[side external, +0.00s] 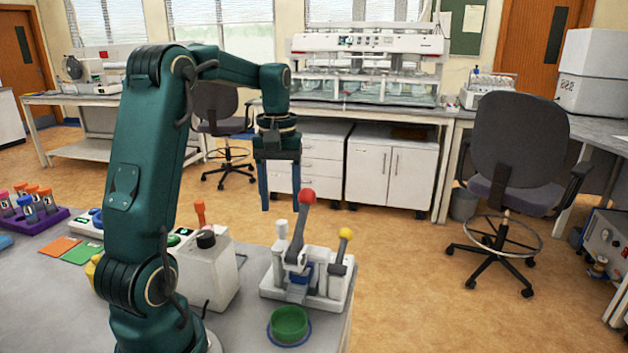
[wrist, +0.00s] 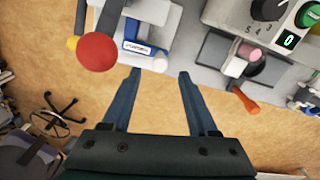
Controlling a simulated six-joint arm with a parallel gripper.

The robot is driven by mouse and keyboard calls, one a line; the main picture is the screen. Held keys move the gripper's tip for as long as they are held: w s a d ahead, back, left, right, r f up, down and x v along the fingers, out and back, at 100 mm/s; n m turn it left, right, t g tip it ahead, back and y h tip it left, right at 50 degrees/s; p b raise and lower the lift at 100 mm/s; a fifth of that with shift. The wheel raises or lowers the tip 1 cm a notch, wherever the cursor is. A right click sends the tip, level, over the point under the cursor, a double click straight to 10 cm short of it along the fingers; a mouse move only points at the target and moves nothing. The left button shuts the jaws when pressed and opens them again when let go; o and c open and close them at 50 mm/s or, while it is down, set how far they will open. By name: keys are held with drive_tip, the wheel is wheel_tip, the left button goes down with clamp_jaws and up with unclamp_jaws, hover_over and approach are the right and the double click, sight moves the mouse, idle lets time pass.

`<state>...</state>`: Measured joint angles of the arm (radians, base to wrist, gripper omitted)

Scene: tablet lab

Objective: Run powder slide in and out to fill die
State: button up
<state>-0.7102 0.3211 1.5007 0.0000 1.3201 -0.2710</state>
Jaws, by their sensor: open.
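The white tablet press (side external: 325,282) stands near the bench edge in the side external view. It has a long lever with a red knob (side external: 307,196) and a shorter one with a yellow knob (side external: 345,234). A blue part, seemingly the powder slide (side external: 301,272), sits low between the levers; a blue-and-white piece also shows in the wrist view (wrist: 137,42). The die is not clearly visible.
An orange-handled tool (side external: 200,212) rises behind that device. A purple rack with tubes (side external: 36,221) is far left.

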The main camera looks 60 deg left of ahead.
sight(282, 221)
drive_tip(key=shift+f, duration=2.3)
clamp_jaws()
